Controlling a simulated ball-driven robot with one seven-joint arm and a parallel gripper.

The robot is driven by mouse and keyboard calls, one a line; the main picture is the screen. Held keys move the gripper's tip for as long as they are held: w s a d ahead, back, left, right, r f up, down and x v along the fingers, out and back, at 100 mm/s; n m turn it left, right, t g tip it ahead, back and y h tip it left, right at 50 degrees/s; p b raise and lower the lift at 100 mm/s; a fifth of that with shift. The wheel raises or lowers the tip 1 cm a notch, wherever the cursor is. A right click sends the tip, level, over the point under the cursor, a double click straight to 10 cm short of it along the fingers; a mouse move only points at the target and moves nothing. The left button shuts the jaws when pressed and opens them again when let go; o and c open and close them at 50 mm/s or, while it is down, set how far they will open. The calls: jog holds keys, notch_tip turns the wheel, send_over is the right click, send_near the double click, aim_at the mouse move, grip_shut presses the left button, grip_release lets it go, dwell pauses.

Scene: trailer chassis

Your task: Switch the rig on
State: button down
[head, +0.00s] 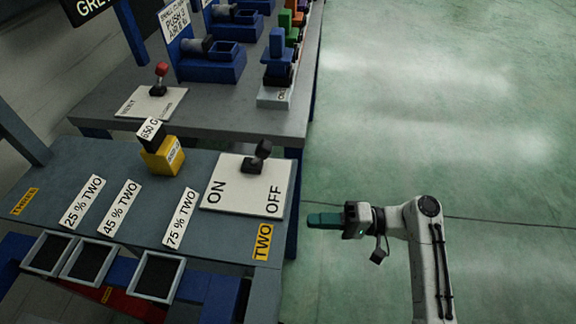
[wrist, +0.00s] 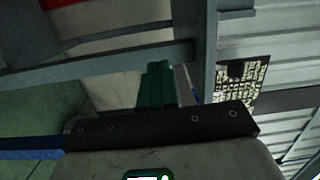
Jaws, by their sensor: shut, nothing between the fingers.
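A white switch plate (head: 226,184) lies on the near bench, marked ON at its left and OFF at its right. Its black lever (head: 262,150) stands near the plate's far edge, between the words, with its knob tilted up and toward the OFF side. My gripper (head: 312,220) is shut and empty, its teal fingers pointing left. In the picture it sits just right of the bench's right edge, below and right of the plate, apart from the lever. In the wrist view the closed teal fingers (wrist: 158,85) show against beams; the lever is not seen there.
A yellow block (head: 163,160) with a dark labelled top stands left of the plate. Behind is a second plate with a red-knobbed lever (head: 160,78). Open bins (head: 155,276) line the bench front. Blue fixtures (head: 212,66) stand farther back. Green floor at right is clear.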

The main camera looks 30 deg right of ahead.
jog(key=w+d+r+m+t+y+b, duration=0.1)
jog(key=w+d+r+t+y+b, duration=0.2)
jog(key=d+r+t, duration=0.2)
jog(key=shift+d+r+m, duration=0.25)
jog(key=shift+d+m, duration=0.15)
jog(key=shift+d, duration=0.15)
jog(key=p, duration=0.3)
send_near(261, 155)
jog(key=x, duration=0.3)
jog(key=w+x, duration=0.1)
jog(key=x, duration=0.1)
jog(key=shift+d, duration=0.25)
jog(key=shift+r, duration=0.1)
